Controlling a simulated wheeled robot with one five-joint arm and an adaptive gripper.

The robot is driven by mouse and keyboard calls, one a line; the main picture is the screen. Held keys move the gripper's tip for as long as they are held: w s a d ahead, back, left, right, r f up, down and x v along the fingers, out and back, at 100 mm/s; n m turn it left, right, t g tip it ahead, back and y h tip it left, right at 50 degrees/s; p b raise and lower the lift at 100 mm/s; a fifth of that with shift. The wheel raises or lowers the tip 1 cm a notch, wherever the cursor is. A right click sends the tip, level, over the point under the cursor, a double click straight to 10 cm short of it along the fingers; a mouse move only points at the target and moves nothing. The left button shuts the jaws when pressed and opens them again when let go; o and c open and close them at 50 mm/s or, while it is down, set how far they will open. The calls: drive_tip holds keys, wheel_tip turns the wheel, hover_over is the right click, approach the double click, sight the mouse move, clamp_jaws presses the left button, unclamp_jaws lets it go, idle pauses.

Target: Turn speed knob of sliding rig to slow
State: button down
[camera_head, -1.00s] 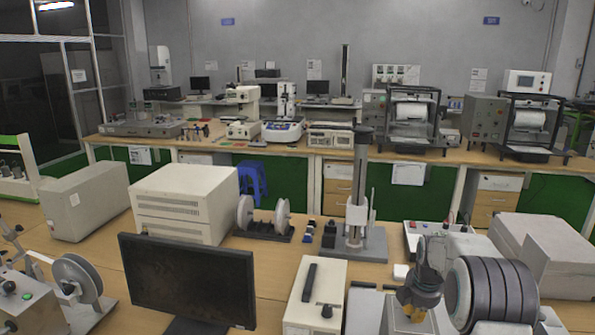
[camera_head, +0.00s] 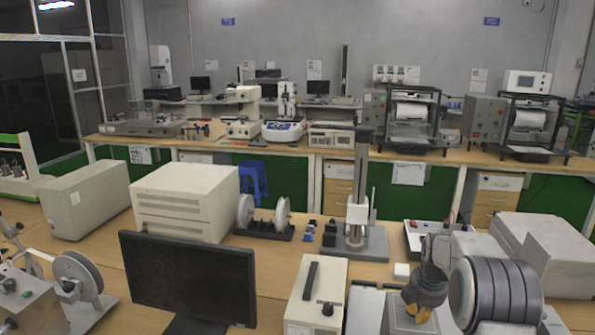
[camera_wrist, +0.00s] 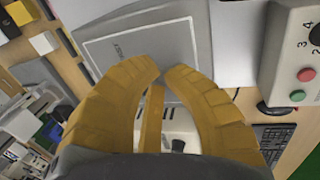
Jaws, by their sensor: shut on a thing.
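My gripper (camera_head: 424,298) has yellow fingers and is over a pale, plate-topped device (camera_head: 396,318) at the lower right of the head view. In the wrist view its fingertips (camera_wrist: 164,74) are drawn in close, with a narrow yellow bar showing between the fingers. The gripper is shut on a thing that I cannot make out. A pale control panel (camera_wrist: 290,62) with dial numbers, a red button and a green button is at the right of the wrist view, clear of the fingers. Which knob sets the rig's speed is not clear.
A grey plate (camera_wrist: 128,48) lies beyond the fingertips. A white box (camera_head: 316,282) with a black handle and knob stands left of the gripper. A dark monitor (camera_head: 188,282) is farther left. A column stand (camera_head: 360,205) and a beige box (camera_head: 548,245) stand behind.

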drive_tip(key=shift+d+r+b, duration=0.3)
drive_tip(key=shift+d+r, duration=0.05)
drive_tip(key=shift+d, duration=0.15)
drive_tip(key=p+v, duration=0.3)
drive_tip(key=w+p+v, duration=0.1)
drive_tip(key=v, duration=0.1)
drive_tip(key=shift+a+r+p, duration=0.1)
drive_tip(key=shift+r+p, duration=0.2)
drive_tip(key=shift+r, duration=0.1)
drive_tip(key=shift+f, duration=0.1)
drive_tip(key=c, duration=1.9)
unclamp_jaws()
clamp_jaws()
drive_tip(key=shift+w+a+r+b, duration=0.1)
drive_tip(key=shift+a+r+b, duration=0.05)
drive_tip(key=shift+a+b, duration=0.4)
drive_tip(key=shift+a+r+b, duration=0.2)
drive_tip(key=shift+a+b, duration=0.1)
drive_tip(key=shift+b, duration=0.45)
drive_tip(key=shift+f+b, duration=2.6)
drive_tip(key=shift+f, duration=0.8)
